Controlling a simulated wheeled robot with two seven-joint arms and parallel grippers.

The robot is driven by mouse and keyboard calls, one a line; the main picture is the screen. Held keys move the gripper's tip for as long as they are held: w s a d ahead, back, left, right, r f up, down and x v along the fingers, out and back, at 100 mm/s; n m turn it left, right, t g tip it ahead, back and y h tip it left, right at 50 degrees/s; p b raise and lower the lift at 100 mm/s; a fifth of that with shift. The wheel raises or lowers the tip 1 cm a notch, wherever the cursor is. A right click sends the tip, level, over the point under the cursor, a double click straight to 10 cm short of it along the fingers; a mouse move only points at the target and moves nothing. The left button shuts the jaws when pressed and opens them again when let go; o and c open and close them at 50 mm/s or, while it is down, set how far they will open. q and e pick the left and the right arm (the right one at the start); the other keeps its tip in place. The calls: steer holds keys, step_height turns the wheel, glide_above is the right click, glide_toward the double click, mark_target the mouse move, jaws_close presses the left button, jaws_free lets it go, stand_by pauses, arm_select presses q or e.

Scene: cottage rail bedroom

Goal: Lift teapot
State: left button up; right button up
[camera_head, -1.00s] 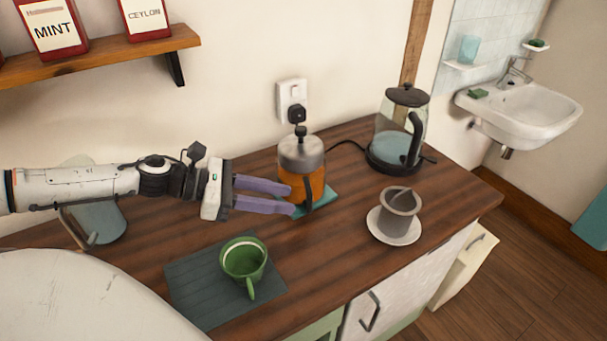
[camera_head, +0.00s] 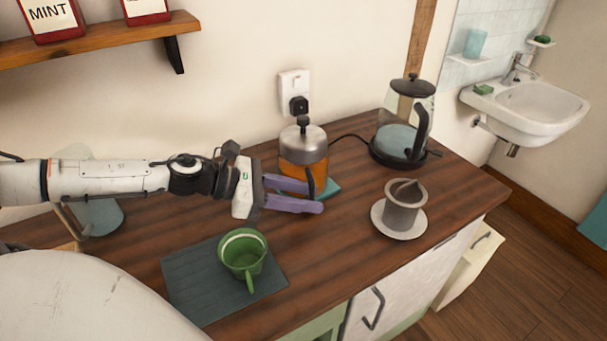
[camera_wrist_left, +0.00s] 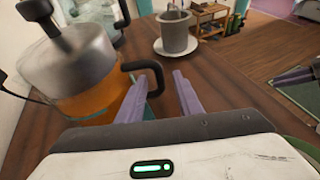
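The teapot (camera_head: 302,150) has an amber glass body, a steel lid with a black knob and a dark handle. It stands on a teal mat (camera_head: 331,188) on the wooden counter, and shows large at left in the wrist view (camera_wrist_left: 85,80). My left gripper (camera_head: 316,197) is open beside it, its two purple fingers spread and pointing right. The handle (camera_wrist_left: 148,70) is close to the fingertips, by the finger nearer the pot; I cannot tell whether they touch. My right gripper is not seen.
A green cup (camera_head: 243,254) stands on a dark mat (camera_head: 190,285) in front. A grey dripper (camera_head: 403,210) on a white saucer (camera_head: 398,230) is at right. A glass kettle (camera_head: 401,130) stands behind. The wall shelf (camera_head: 110,42) is at upper left.

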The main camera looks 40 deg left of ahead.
arm_select(q)
steer(key=shift+x, duration=0.8)
jaws_close()
steer(key=shift+s+d, duration=0.1)
steer(key=shift+s, duration=0.05)
stand_by(0.8)
steer(key=shift+r, duration=0.1)
